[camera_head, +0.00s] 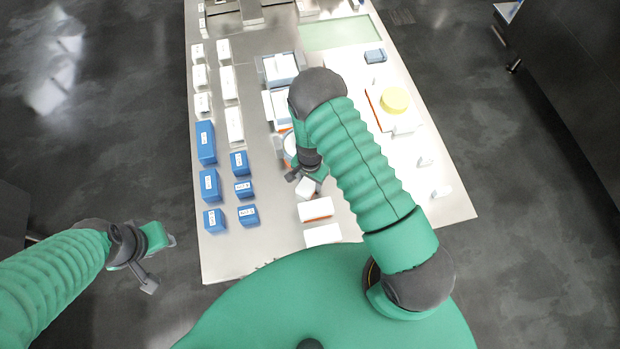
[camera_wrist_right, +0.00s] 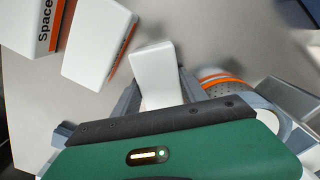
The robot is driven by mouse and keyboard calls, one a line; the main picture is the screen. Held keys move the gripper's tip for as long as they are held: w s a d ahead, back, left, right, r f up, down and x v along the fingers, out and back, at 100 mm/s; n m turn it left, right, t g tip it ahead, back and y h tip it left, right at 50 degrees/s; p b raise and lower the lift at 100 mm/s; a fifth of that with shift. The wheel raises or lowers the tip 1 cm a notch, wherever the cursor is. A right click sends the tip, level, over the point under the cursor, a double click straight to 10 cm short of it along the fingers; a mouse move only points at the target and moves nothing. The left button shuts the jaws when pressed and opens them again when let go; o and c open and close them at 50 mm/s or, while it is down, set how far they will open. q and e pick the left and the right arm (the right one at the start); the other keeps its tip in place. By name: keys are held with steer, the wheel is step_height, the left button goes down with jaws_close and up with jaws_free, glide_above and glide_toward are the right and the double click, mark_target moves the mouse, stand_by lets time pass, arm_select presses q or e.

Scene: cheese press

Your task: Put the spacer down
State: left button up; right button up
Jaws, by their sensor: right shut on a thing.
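My right gripper (camera_head: 305,181) is shut on a small white spacer block (camera_head: 307,188), above the middle of the table. In the right wrist view the spacer (camera_wrist_right: 152,72) sticks out from between the fingers. Two white blocks with orange sides stand near it, one (camera_head: 315,208) just in front and one (camera_head: 323,235) closer to the table's near edge. In the wrist view one block (camera_wrist_right: 98,42) is beside the held spacer, and another (camera_wrist_right: 24,20) reads "Space". I cannot tell whether the held spacer touches the table. My left gripper (camera_head: 160,263) is empty and open, off the table's left side.
A round container with an orange band (camera_wrist_right: 215,80) stands close to the right gripper. Blue labelled blocks (camera_head: 206,142) and white blocks (camera_head: 228,82) fill the table's left. A yellow disc (camera_head: 395,100) lies on the right. Bare table shows at the near left.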

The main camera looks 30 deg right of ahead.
steer(key=shift+s+d, duration=0.15)
steer(key=shift+d, duration=0.15)
jaws_close()
steer(key=o, duration=1.1)
jaws_free()
steer(key=shift+a, duration=0.3)
steer(key=o, duration=0.4)
steer(key=shift+a, duration=0.35)
